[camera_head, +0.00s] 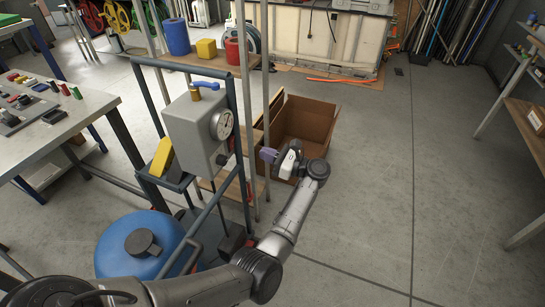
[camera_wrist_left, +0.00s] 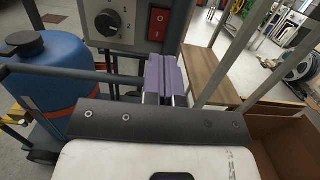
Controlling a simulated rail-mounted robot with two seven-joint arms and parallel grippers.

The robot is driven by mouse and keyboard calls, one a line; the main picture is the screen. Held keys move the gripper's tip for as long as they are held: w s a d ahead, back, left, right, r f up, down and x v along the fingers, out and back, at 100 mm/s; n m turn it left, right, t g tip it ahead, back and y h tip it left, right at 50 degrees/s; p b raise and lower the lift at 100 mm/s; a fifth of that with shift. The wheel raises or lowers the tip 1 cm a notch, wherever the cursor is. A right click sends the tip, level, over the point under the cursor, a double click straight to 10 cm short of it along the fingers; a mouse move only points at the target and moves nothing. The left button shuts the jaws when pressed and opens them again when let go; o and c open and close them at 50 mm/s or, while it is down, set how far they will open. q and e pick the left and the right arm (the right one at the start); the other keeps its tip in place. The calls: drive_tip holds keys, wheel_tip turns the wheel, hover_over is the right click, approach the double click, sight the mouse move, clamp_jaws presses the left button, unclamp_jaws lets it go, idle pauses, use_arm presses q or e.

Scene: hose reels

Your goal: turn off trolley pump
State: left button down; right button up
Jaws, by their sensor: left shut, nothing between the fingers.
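The trolley pump is a grey box (camera_head: 193,130) on a blue-grey tube frame, with a round gauge (camera_head: 221,124) and a blue lever (camera_head: 205,85) on top. In the left wrist view the box's face (camera_wrist_left: 133,38) carries a black dial knob (camera_wrist_left: 108,22) and a red rocker switch (camera_wrist_left: 157,23) with white marks. My left gripper (camera_head: 268,155) is right of the box in the head view, its purple fingers shut and empty. In the left wrist view the fingertips (camera_wrist_left: 161,62) are just below the switch in the picture; contact cannot be told. My right gripper is not in view.
A blue tank (camera_head: 140,245) sits low on the trolley and also shows in the left wrist view (camera_wrist_left: 48,85). An open cardboard box (camera_head: 310,120) stands behind my gripper. A workbench (camera_head: 60,115) is at left; shelves are at far right. The floor at right is clear.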

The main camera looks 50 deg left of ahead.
sight(233, 141)
use_arm(q)
drive_tip(key=b+x, duration=0.2)
drive_tip(key=x, duration=0.7)
drive_tip(key=shift+s+a+r, duration=0.1)
drive_tip(key=shift+a, duration=0.05)
